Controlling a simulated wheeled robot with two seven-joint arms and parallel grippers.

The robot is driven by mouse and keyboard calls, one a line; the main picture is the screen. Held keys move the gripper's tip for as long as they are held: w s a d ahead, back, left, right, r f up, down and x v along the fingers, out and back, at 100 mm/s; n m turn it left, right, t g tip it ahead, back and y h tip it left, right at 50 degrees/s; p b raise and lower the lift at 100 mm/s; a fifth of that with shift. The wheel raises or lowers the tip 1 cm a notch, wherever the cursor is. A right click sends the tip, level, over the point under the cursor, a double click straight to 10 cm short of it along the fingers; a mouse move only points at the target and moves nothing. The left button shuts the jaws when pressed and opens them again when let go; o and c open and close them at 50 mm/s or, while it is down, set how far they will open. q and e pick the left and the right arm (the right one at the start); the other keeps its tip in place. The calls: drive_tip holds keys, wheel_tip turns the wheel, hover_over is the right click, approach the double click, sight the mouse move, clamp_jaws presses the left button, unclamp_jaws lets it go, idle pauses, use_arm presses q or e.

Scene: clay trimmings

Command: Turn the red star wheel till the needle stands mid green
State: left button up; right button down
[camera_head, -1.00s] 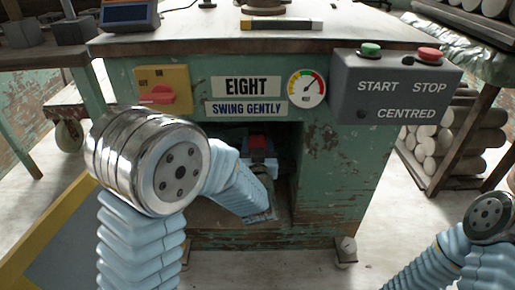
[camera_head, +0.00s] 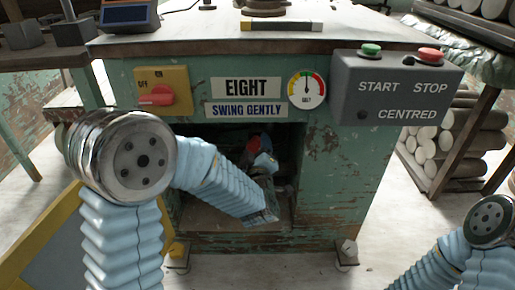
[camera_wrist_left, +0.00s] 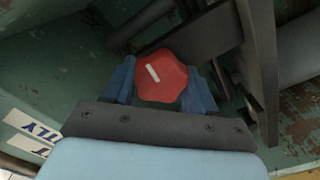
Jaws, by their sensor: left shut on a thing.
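The red star wheel (camera_wrist_left: 162,76), with a white line on its face, sits in the dark opening of the green machine. In the head view only a bit of the wheel (camera_head: 253,145) shows past my arm. My left gripper (camera_wrist_left: 159,84) is shut on the wheel, one blue finger on each side. It also shows in the head view (camera_head: 264,163), tilted inside the opening. The round gauge (camera_head: 307,89) has a coloured band, and its needle points about straight up, near the green. My right forearm shows at the lower right, but its gripper is out of view.
Above the opening are a yellow switch box (camera_head: 162,92) with a red knob, the signs EIGHT and SWING GENTLY, and a grey START/STOP box (camera_head: 396,88). The opening's side walls are close around my left gripper. A dark bar (camera_wrist_left: 258,60) stands right of the wheel.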

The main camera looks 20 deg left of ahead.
use_arm(q)
drive_tip(key=shift+n, duration=0.5)
drive_tip(key=shift+a, duration=0.1)
drive_tip(key=o, duration=1)
drive_tip(key=shift+o, duration=0.2)
use_arm(e)
drive_tip(key=shift+s, duration=0.1)
